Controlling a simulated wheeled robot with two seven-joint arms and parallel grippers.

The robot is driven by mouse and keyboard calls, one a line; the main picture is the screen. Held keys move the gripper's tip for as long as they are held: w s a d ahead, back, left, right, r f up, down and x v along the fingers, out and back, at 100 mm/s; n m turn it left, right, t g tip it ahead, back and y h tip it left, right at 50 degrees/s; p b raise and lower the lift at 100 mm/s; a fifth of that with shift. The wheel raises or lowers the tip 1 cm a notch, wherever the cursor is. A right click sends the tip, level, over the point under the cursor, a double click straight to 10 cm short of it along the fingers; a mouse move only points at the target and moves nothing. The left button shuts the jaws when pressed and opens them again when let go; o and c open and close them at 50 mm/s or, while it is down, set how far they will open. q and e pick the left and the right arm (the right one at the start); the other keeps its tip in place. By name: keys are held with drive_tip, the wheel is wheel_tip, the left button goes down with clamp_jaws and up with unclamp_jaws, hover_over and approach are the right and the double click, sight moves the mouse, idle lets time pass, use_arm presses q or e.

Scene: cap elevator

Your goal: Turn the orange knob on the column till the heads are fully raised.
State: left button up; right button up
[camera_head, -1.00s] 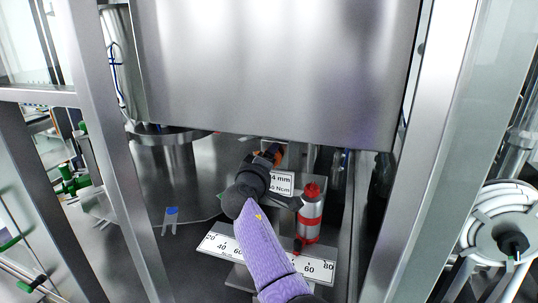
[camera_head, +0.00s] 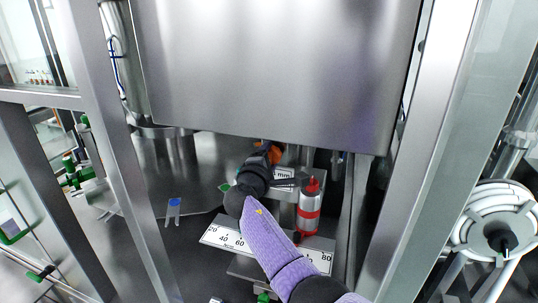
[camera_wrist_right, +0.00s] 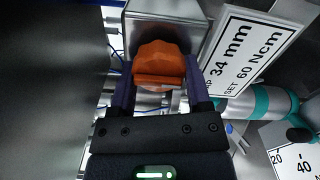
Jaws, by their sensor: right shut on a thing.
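The orange knob (camera_wrist_right: 160,66) sits on the face of the metal column (camera_wrist_right: 165,12) in the right wrist view, straight ahead of my right gripper (camera_wrist_right: 160,90). The gripper's two dark fingers stand on either side of the knob and are shut on it. In the head view a bit of the orange knob (camera_head: 275,152) shows beyond my right gripper (camera_head: 268,160), below the large steel housing. The heads cannot be made out in either view. My left gripper is not in view.
A red-and-white bottle (camera_head: 309,208) stands close to the right of my right wrist. A scale plate (camera_head: 222,235) lies under my purple forearm. A sign reading 34 mm, 60 Ncm (camera_wrist_right: 240,58) is beside the knob. Steel posts (camera_head: 128,150) frame the opening on both sides.

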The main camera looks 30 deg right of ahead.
idle(0.5)
drive_tip(key=o, duration=1.3)
drive_tip(key=shift+f, duration=0.1)
